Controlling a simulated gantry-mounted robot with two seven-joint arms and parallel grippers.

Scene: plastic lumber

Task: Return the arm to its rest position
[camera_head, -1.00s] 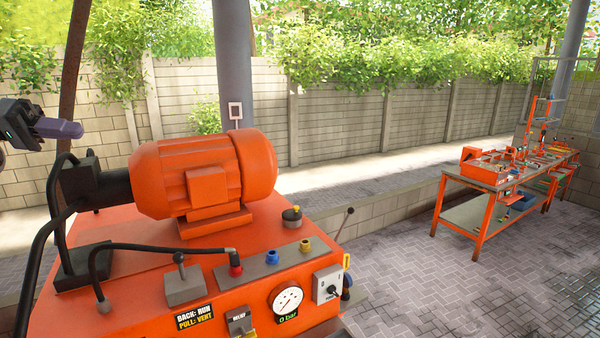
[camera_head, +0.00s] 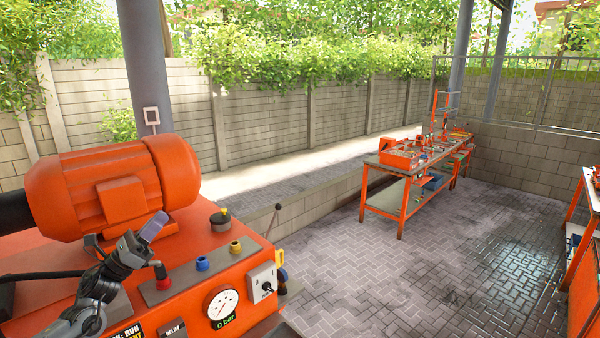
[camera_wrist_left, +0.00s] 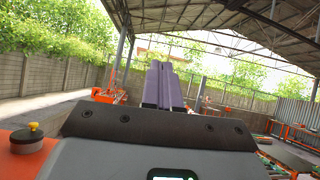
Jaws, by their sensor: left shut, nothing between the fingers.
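My left gripper (camera_head: 153,227) is in the lower left of the head view, with its arm coming up from the bottom left edge. It is in front of the orange machine (camera_head: 230,290), near the red knob. Its purple fingers are shut with nothing between them. In the left wrist view the fingers (camera_wrist_left: 164,84) stand side by side, pointing up and away towards the yard. My right gripper is not in view.
The orange motor (camera_head: 100,190) sits on the machine. An orange workbench (camera_head: 390,197) stands further back. Paved floor (camera_head: 350,270) between is clear. Another bench edge shows at far right.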

